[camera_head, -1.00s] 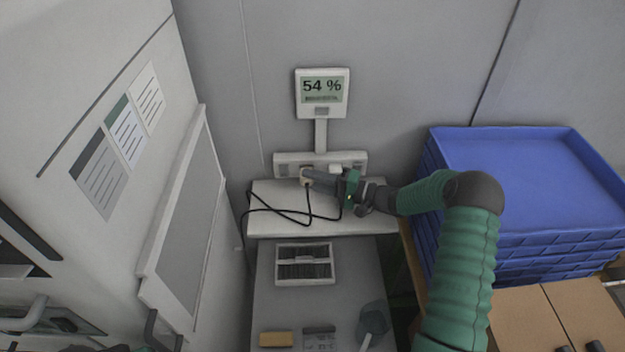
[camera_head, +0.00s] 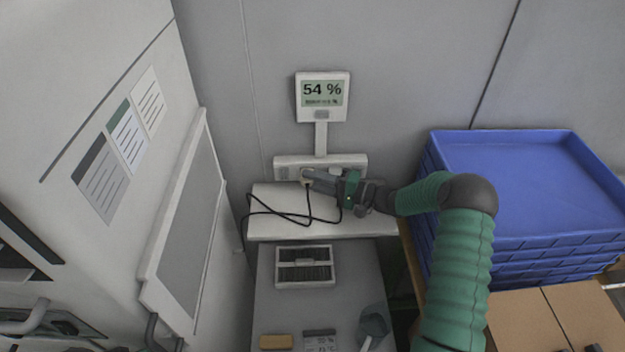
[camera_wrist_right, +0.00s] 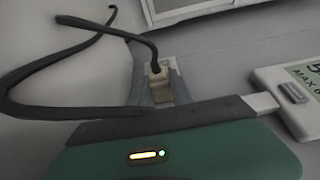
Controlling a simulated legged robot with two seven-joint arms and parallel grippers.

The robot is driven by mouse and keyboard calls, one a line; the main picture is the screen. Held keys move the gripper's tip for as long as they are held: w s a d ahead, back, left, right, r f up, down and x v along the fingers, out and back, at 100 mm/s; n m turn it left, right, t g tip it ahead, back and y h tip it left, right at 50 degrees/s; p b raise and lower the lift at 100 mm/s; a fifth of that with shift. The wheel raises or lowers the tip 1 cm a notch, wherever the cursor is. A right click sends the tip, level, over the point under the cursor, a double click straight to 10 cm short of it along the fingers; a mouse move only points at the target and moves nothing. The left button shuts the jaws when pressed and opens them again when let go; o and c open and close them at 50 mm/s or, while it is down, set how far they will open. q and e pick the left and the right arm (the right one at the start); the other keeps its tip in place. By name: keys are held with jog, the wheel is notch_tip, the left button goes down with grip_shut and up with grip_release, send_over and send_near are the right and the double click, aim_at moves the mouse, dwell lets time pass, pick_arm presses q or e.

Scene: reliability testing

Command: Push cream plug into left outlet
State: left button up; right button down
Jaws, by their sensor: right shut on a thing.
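The cream plug (camera_wrist_right: 159,84) with its black cable shows in the right wrist view, between the grey fingers of my right gripper. My right gripper (camera_head: 307,178) is shut on the plug and holds it close against the front of the white outlet strip (camera_head: 282,161), towards its left part. In the head view the fingers cover most of the plug and the outlet face, so I cannot tell how deep the plug sits. My left gripper does not show.
A display reading 54 % (camera_head: 322,92) stands on a post above the strip. The black cable (camera_head: 270,211) loops over the white shelf (camera_head: 330,229). Stacked blue trays (camera_head: 530,180) stand at right, close to my right arm. A slotted box (camera_head: 304,282) lies below the shelf.

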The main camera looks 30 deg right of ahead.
jog(key=shift+p, duration=0.3)
dwell(0.5)
jog(key=shift+w+d, duration=0.1)
jog(key=shift+w, duration=0.1)
jog(key=shift+w+d+r, duration=0.1)
jog(key=shift+w+r, duration=0.05)
dwell(0.5)
jog(key=c, duration=1.1)
grip_release()
jog(key=shift+o, duration=0.2)
